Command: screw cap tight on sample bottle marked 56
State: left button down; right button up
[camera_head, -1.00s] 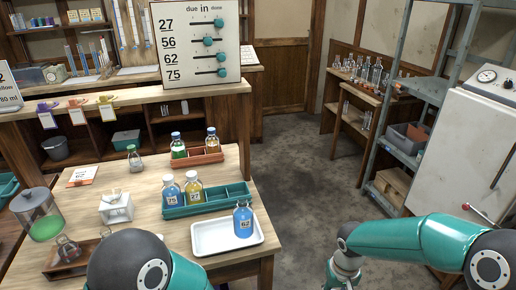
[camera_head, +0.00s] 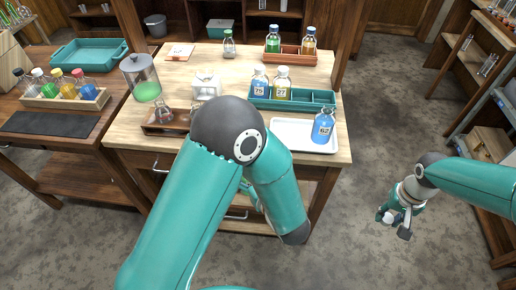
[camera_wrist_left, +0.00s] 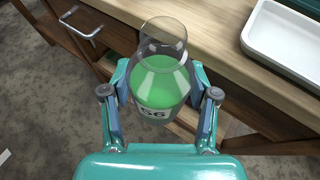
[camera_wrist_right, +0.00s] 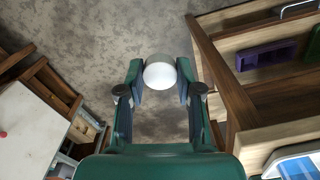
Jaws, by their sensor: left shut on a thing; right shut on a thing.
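The sample bottle marked 56 (camera_wrist_left: 160,88) is clear with green liquid and an open, uncapped neck. My left gripper (camera_wrist_left: 162,100) is shut around its body, holding it in front of the wooden table's edge. In the head view my left arm hides most of that gripper and the bottle. A round white cap (camera_wrist_right: 160,72) is between the fingertips of my right gripper (camera_wrist_right: 160,80), which is shut on it. In the head view the right gripper (camera_head: 401,220) is over the floor, right of the table and apart from the bottle.
On the table (camera_head: 115,135) are a green rack (camera_head: 300,97) with bottles 75 and 27, a white tray (camera_head: 285,135) bearing blue bottle 62 (camera_head: 323,126), and a red rack (camera_head: 290,57). Shelving stands at the right. The floor between is clear.

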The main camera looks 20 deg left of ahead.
pick_arm(q)
jog(key=w+d+f+m+t+h, duration=0.1)
jog(key=d+m+t+h, duration=0.3)
jog(key=d, duration=1)
jog(key=m+h, duration=0.3)
jog(key=shift+w+d+f+m+h, duration=0.3)
jog(key=shift+w+d+f, duration=0.05)
jog(key=shift+w+f, duration=0.05)
pick_arm(e)
jog(key=shift+s+d, duration=0.1)
jog(key=shift+s, duration=0.15)
jog(key=r+m, duration=0.2)
jog(key=r, duration=0.1)
jog(key=shift+w, duration=0.2)
jog(key=a+r+n, duration=0.1)
jog(key=a+r, duration=0.5)
jog(key=a, duration=0.6)
jog(key=a+r+n, duration=0.2)
jog(key=a+r, duration=0.4)
jog(key=a, duration=0.6)
jog(key=shift+s+a+r, duration=0.15)
jog(key=shift+s+r, duration=0.15)
jog(key=shift+s, duration=0.1)
jog(key=shift+f, duration=0.15)
